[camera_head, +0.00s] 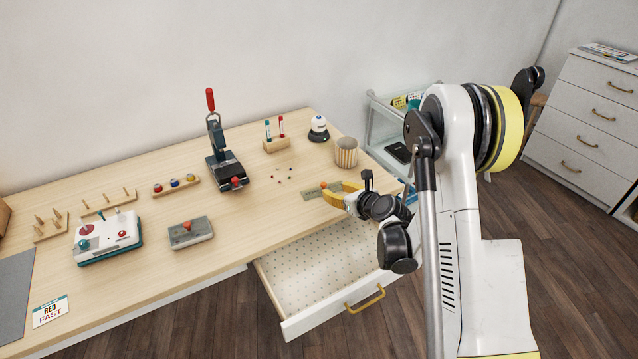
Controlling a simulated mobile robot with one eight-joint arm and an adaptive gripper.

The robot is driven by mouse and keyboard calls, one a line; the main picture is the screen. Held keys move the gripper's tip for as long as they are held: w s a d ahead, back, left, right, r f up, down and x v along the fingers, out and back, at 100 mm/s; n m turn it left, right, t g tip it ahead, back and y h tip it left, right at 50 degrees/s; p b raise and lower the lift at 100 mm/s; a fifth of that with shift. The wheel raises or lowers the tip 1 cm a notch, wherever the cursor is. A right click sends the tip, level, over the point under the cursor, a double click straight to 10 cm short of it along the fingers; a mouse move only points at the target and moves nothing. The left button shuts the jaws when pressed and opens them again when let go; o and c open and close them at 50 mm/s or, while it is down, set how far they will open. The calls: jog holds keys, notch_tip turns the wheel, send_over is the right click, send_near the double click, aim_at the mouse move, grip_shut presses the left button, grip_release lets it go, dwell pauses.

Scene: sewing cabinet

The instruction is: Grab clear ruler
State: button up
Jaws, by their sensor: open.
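A flat, grey-green translucent strip, which looks like the clear ruler (310,194), lies on the wooden table near its right front edge. My gripper (326,191) has yellow fingers spread open over the right part of the strip. The fingers hide some of it. I cannot tell whether the fingertips touch the strip or the table. A small orange spot shows at the strip, close to the fingertips.
An open drawer (300,275) with dotted lining sticks out below my gripper. A striped cup (346,152) stands just behind it. The table front (260,225) is clear.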

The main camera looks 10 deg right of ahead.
aim_at(324, 184)
jog(key=shift+b+x, duration=0.5)
jog(key=shift+x, duration=0.7)
jog(key=b+x, duration=0.2)
jog(key=x, duration=0.3)
jog(key=shift+w+r+b, duration=0.1)
jog(key=shift+w+b, duration=0.1)
jog(key=shift+b, duration=0.1)
jog(key=shift+w+a, duration=0.1)
jog(key=shift+w, duration=0.15)
grip_shut()
